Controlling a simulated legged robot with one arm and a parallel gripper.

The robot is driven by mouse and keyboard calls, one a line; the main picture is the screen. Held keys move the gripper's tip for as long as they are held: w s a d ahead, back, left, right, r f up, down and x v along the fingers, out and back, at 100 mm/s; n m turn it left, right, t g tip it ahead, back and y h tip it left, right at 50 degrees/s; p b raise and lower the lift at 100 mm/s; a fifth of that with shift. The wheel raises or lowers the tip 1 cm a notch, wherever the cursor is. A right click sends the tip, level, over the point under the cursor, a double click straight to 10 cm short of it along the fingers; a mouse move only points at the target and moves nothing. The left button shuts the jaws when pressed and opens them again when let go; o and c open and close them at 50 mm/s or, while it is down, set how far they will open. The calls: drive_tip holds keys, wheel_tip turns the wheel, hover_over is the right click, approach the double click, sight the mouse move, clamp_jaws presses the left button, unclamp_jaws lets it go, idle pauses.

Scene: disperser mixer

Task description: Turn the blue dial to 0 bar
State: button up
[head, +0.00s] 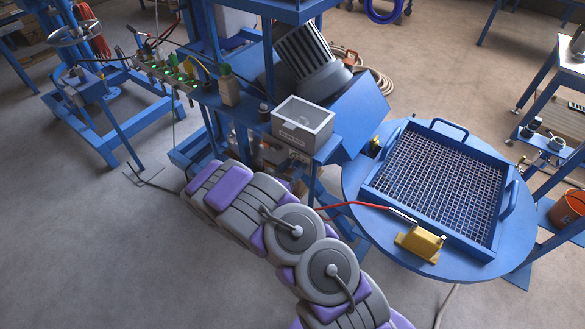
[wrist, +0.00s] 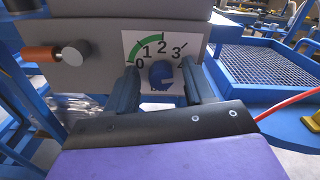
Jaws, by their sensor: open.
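The blue dial (wrist: 161,73) sits on a white scale plate (wrist: 138,48) marked 0 to 4, with a green arc near the low numbers, in the wrist view. The plate is on the front of a grey box. My gripper (wrist: 165,82) is open, with one dark finger on each side of the dial. The left finger is near the 0 mark and the right finger partly covers the area by the 4. I cannot tell whether the fingers touch the dial. Where the dial points is not clear. In the head view my arm reaches toward the machine, and my gripper and the dial do not show.
An orange and silver knob (wrist: 70,53) sticks out left of the plate. A round blue table (head: 355,185) with a mesh-bottomed tray (head: 507,207) and a yellow block (head: 419,243) stands right of my arm. A red hose (head: 345,204) crosses toward the block. A grey box (head: 303,125) stands on the machine.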

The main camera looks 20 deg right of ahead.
clamp_jaws()
idle(0.6)
drive_tip(key=shift+n, duration=0.3)
drive_tip(key=n+p, duration=0.1)
drive_tip(key=n, duration=0.1)
drive_tip(key=shift+w+r+n, duration=0.1)
drive_tip(key=shift+n, duration=0.2)
drive_tip(key=n, duration=0.4)
drive_tip(key=shift+a, duration=0.1)
drive_tip(key=n, duration=0.4)
drive_tip(key=shift+f, duration=0.2)
drive_tip(key=shift+f+n, duration=0.1)
drive_tip(key=shift+n, duration=2)
